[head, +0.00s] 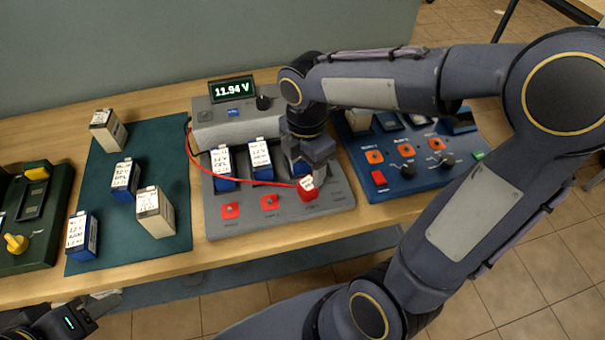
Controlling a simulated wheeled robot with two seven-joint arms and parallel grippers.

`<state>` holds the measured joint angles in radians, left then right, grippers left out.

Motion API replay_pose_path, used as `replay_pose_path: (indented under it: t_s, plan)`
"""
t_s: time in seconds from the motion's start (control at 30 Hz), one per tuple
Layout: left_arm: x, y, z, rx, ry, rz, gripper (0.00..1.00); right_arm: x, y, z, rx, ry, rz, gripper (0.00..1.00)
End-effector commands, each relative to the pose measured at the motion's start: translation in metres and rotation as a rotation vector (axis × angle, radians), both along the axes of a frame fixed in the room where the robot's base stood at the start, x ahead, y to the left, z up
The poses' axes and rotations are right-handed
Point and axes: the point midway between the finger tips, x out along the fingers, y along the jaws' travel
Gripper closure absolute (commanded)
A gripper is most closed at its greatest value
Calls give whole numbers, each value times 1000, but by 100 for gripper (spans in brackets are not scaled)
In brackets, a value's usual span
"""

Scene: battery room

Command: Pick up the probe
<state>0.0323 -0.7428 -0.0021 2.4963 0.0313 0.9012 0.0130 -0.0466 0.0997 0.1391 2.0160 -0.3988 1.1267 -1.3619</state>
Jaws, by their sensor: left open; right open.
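The probe (309,192) is a small red piece with a white label. It stands at the front of the third bay of the grey tester (220,188). A red cable (235,182) runs from it to the left side of the tester's meter. My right gripper (312,174) is open and points down right at the probe, hiding its upper part; I cannot tell whether the fingers touch it. My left gripper (98,303) is open and empty at the lower left, off the table's front edge.
The meter's display (232,90) reads 11.94 V. Several batteries sit in the tester, and several more stand on a green mat (165,135) to the left. A blue panel (402,185) with knobs is at right, a dark green device (38,230) at far left.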

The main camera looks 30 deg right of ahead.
Motion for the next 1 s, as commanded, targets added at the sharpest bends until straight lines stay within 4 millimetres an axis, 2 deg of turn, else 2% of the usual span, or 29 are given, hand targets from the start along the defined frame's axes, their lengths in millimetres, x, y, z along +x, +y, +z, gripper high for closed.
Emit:
replay_pose_path:
  t_s: [0.43,0.57,0.77,1.0]
  plan:
    - [0,0,-1,0,0,0,55,-5,-4,-61,0,5,-1,38]
    - [0,0,-1,0,0,0,55,-5,-4,-69,1,1,-3,38]
    - [0,0,-1,0,0,0,55,-4,-4,-69,1,0,-3,38]
    - [0,0,-1,0,0,0,55,-4,-4,-69,1,0,-3,67]
